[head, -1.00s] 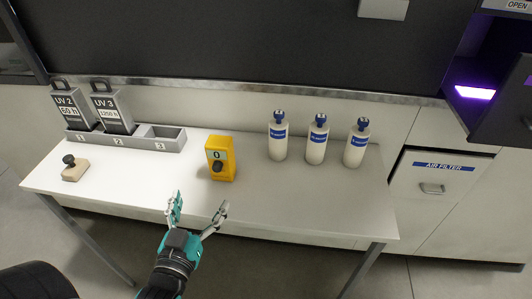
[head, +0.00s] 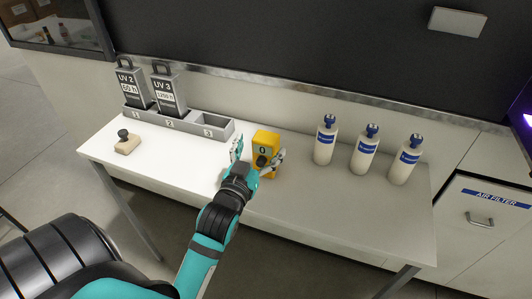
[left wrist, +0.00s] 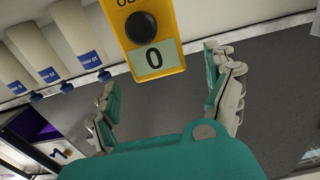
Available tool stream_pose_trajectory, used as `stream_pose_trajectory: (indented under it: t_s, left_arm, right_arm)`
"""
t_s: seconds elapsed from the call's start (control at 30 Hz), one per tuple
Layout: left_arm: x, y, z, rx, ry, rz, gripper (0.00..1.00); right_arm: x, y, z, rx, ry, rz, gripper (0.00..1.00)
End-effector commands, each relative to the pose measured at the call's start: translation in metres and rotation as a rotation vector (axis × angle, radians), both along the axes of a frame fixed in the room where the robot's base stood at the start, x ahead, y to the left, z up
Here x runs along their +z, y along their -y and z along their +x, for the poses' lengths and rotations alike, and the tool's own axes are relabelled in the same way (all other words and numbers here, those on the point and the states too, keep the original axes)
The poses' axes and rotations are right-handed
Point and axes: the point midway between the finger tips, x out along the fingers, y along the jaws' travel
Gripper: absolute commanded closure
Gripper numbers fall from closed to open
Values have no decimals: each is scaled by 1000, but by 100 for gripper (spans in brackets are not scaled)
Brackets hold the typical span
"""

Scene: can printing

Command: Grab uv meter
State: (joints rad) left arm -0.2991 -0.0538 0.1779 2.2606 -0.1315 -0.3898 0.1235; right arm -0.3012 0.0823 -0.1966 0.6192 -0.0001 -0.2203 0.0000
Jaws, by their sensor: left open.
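The UV meter (head: 265,143) is a yellow box with a black knob and a small display reading 0. It stands on the white table (head: 330,215). My left gripper (head: 259,156) is open right at the meter, with one finger on each side of it in the head view. In the left wrist view the meter (left wrist: 146,35) shows above and between the two spread fingers (left wrist: 165,85). I cannot tell whether a finger touches it. My right gripper is not in view.
Three white bottles with blue caps (head: 365,155) stand right of the meter. A grey holder (head: 185,127) with UV 2 and UV 3 units (head: 168,92) and an empty slot 3 is behind left. A small beige block with a dark knob (head: 127,145) lies at left. The front right of the table is clear.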

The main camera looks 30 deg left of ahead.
Motion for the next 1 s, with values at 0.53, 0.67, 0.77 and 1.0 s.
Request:
stream_pose_trajectory:
  t_s: [0.53, 0.67, 0.77, 1.0]
  left_arm:
    - [-3, -11, 45, 0, 1, 0, 13]
    - [-3, -11, 45, 0, 1, 0, 24]
    - [-3, -11, 45, 0, 1, 0, 37]
    - [-3, -10, 45, 0, 0, 0, 68]
  right_arm:
    - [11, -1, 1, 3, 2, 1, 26]
    - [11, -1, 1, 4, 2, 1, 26]
    - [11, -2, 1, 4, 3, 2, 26]
    - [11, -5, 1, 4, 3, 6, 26]
